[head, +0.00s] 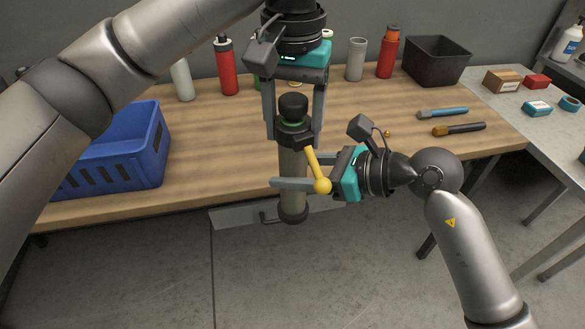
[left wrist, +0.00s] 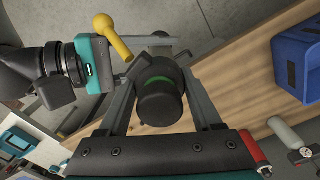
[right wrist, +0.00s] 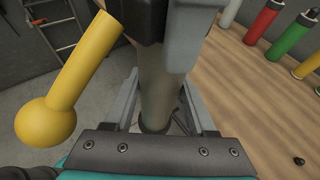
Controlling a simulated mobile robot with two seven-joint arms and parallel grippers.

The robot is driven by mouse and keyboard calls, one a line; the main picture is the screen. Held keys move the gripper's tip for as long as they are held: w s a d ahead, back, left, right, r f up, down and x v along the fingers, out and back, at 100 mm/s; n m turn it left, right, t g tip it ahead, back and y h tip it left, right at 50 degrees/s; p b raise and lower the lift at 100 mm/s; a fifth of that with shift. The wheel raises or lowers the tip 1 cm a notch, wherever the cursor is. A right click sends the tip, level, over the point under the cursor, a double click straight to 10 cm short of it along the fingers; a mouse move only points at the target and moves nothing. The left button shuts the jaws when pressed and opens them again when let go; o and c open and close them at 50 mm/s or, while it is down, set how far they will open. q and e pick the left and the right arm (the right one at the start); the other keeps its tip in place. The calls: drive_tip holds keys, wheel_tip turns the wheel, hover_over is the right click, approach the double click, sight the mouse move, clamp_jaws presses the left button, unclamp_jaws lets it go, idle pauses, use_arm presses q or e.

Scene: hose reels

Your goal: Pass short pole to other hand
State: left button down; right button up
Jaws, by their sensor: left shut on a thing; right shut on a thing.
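The short pole (head: 292,172) is a grey-green upright cylinder with a black top cap, a green ring, a dark collar and a black lower end. A yellow ball-ended lever (head: 317,170) sticks out from its collar. My left gripper (head: 293,138) comes from above, its fingers on either side of the pole's top near the collar. My right gripper (head: 290,172) comes from the right and is shut around the shaft lower down. In the left wrist view the black cap (left wrist: 160,103) is between the fingers. The right wrist view shows the shaft (right wrist: 158,85) between the fingers.
The pole is held at the wooden bench's (head: 210,140) front edge, above the floor. A blue crate (head: 125,150) is at left, red bottles (head: 227,68) and other cylinders along the back, a black bin (head: 437,62) at back right. Two tools (head: 458,129) lie at right.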

use_arm(q)
drive_tip(key=shift+w, duration=0.2)
unclamp_jaws()
drive_tip(key=shift+s, duration=0.1)
